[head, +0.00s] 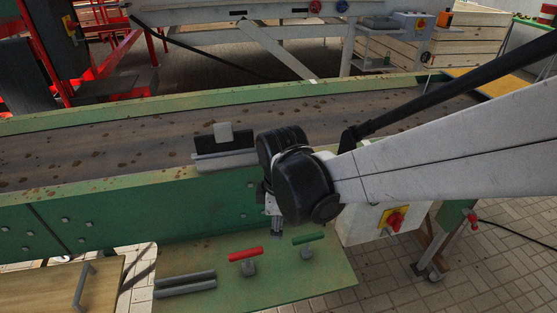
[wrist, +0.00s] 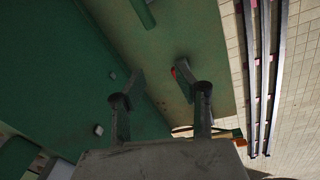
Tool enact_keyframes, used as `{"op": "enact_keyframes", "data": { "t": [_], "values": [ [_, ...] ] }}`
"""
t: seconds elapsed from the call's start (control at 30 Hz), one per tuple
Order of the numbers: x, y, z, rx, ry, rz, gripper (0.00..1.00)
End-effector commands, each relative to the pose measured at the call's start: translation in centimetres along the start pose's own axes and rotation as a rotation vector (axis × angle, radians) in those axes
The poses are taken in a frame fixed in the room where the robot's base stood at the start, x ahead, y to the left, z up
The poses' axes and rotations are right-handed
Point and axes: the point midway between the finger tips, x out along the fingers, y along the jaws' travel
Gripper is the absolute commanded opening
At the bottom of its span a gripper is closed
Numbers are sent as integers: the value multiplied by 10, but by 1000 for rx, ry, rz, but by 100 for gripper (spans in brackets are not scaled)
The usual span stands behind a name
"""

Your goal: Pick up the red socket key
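The red socket key (head: 245,255) stands on the green shelf (head: 300,283) below the conveyor side, its red T-handle on top. The key with the green handle (head: 308,238) stands to its right. My gripper (head: 275,228) hangs above the shelf, close to the conveyor's green side wall, above and right of the red key in the head view. In the wrist view my gripper (wrist: 160,80) is open, with its two fingers apart and nothing between them. A small red patch (wrist: 174,72) shows beside the right finger, which seems to hide most of the red key.
Two grey bars (head: 185,283) lie at the shelf's left. The conveyor (head: 90,150) with its green side wall (head: 130,215) runs behind. A control box with a red switch (head: 395,220) stands at the right. A wooden drawer front (head: 50,285) is at lower left.

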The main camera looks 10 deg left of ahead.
Motion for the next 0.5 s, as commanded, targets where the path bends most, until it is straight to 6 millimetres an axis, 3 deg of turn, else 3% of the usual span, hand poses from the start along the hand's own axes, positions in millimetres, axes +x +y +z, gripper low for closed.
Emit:
{"op": "enact_keyframes", "data": {
  "t": [0.03, 0.2, 0.3, 0.5],
  "values": [
    [14, -2, -15, -65, -6, -18, 32],
    [46, -14, -52, -259, -23, -73, 32],
    [50, -28, -71, -330, -28, -92, 32],
    [57, -39, -81, -364, -30, -101, 32]
  ]
}}
